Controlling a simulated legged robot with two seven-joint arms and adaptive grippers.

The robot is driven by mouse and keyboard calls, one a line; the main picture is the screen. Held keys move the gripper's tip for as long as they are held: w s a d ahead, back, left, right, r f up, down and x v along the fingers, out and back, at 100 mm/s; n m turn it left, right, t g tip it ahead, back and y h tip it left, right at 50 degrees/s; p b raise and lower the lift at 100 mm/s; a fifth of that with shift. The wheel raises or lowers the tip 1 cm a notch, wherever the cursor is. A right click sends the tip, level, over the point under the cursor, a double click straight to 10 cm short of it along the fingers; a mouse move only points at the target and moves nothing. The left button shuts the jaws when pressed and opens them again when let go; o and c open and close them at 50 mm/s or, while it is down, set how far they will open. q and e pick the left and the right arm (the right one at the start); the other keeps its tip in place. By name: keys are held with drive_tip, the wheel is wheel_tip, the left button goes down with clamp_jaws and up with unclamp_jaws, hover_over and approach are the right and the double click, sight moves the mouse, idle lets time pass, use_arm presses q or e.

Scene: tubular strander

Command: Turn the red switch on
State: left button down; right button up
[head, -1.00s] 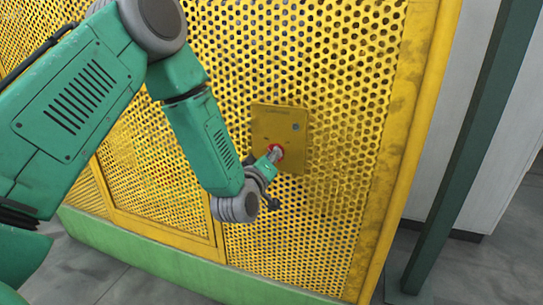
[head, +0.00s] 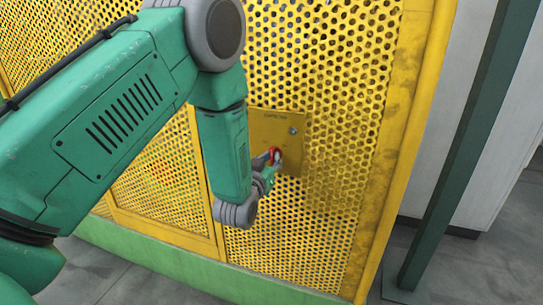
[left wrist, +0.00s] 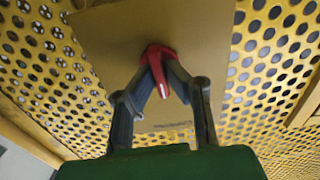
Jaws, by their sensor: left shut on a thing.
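The red switch (head: 274,155) sits on a yellow plate (head: 283,127) fixed to the yellow perforated guard. My left gripper (head: 268,160) is at the switch in the head view and partly hides it. In the left wrist view the red switch handle (left wrist: 158,68) lies between the fingertips of my left gripper (left wrist: 161,75), which are shut on it. A white mark shows on the handle. My right gripper is in neither view.
The yellow perforated guard (head: 330,215) fills the middle, with a green base rail (head: 150,257) below it. A dark green post (head: 455,160) stands at the right before a pale wall. Grey floor shows at the lower left and right.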

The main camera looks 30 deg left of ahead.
use_arm(q)
drive_tip(key=m, duration=0.2)
drive_tip(key=m+p, duration=0.1)
drive_tip(key=m, duration=0.1)
drive_tip(key=shift+d+f+m, duration=0.15)
drive_tip(key=shift+f+m, duration=0.05)
drive_tip(key=shift+m, duration=2.4)
drive_tip(key=shift+f, duration=0.1)
drive_tip(key=c, duration=1.6)
unclamp_jaws()
drive_tip(key=v, duration=1.1)
drive_tip(key=shift+s, duration=0.4)
